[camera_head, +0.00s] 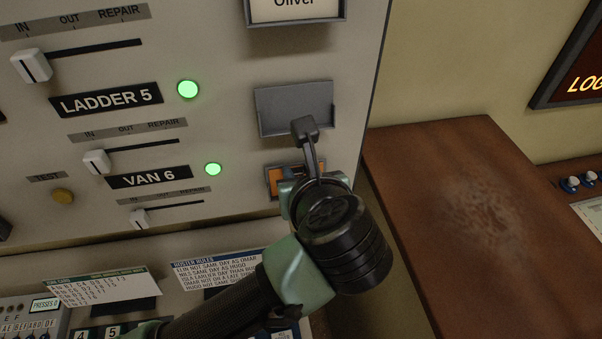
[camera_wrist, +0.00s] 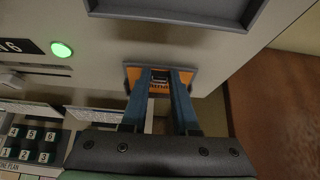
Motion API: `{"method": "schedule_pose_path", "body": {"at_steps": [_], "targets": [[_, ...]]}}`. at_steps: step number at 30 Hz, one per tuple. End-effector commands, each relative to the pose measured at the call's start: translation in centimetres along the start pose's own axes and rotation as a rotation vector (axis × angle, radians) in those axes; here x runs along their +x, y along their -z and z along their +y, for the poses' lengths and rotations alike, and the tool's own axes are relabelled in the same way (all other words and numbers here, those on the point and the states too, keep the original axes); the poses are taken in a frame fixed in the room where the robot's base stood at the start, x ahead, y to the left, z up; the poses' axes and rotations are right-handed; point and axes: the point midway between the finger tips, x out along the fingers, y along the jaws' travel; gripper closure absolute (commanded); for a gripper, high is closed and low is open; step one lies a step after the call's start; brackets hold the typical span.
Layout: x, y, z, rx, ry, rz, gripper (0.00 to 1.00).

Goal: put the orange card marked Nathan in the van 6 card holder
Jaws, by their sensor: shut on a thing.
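The orange card (camera_wrist: 159,86) is between the fingertips of my gripper (camera_wrist: 160,74) in the wrist view. Part of its lettering shows between the fingers and fits Nathan. My gripper is shut on it. In the head view the orange card (camera_head: 283,182) shows at the van 6 card holder (camera_head: 269,186), right of the VAN 6 label (camera_head: 148,177). A dark grey rim shows around the card.
An empty grey holder (camera_head: 279,108) is directly above, level with LADDER 5 (camera_head: 110,100). Above that is a holder with a card marked Oliver (camera_head: 294,8). A brown wooden surface (camera_head: 440,200) lies to the right. A rules sheet (camera_head: 215,268) is below the panel.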

Motion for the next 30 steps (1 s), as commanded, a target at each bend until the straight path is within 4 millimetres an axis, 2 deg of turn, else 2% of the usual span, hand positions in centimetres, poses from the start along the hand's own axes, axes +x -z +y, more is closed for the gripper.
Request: {"method": "schedule_pose_path", "body": {"at_steps": [4, 5, 10, 19, 23, 26, 30], "targets": [[0.0, 0.0, 0.0, 0.0, 0.0, 0.0, 1.0], [0.0, 0.0, 0.0, 0.0, 0.0, 0.0, 0.68], [0.0, 0.0, 0.0, 0.0, 0.0, 0.0, 0.38], [-0.1, 0.0, 0.0, 0.0, 0.0, 0.0, 0.37], [-0.8, 0.0, -0.1, 0.0, 0.002, -0.002, 0.37], [-2.2, 0.1, -0.1, 0.002, 0.004, -0.003, 0.37], [-5.3, 0.1, -0.1, 0.003, 0.005, -0.006, 0.37]]}}
